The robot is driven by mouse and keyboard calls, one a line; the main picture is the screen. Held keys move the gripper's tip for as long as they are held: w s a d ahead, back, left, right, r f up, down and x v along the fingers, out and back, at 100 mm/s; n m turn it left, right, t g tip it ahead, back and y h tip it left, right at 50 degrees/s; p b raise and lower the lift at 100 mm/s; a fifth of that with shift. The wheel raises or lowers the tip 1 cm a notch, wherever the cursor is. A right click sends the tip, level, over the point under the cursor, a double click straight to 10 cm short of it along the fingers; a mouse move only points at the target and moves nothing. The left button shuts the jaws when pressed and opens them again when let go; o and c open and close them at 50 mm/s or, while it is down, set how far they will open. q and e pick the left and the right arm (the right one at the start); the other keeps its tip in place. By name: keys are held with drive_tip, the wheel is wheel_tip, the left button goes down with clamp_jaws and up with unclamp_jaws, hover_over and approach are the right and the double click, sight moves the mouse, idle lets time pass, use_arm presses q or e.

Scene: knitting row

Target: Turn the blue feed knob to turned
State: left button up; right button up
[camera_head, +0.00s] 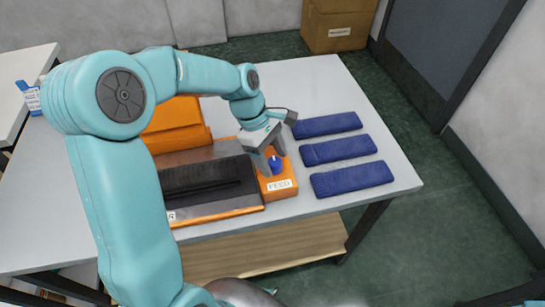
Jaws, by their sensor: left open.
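The blue feed knob (276,164) sits on top of a small orange box (279,187) with a white FEED label on its front. My left gripper (271,162) points down over the box from above, with its fingers around or right beside the knob. It is open, and I cannot tell whether a finger touches the knob. The gripper covers part of the knob and the rear of the box. My right gripper is not in view.
An orange and black machine (205,190) stands left of the box, partly behind my left arm. Several folded blue knit pieces (352,179) lie to the right on the grey table (310,80). A cardboard box (337,27) is on the floor behind.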

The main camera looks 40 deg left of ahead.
use_arm(q)
drive_tip(key=shift+s+d+f, duration=0.1)
drive_tip(key=shift+d, duration=0.05)
drive_tip(key=shift+f, duration=0.1)
drive_tip(key=shift+c, duration=0.3)
drive_tip(key=c, duration=1)
drive_tip(key=shift+o, duration=0.2)
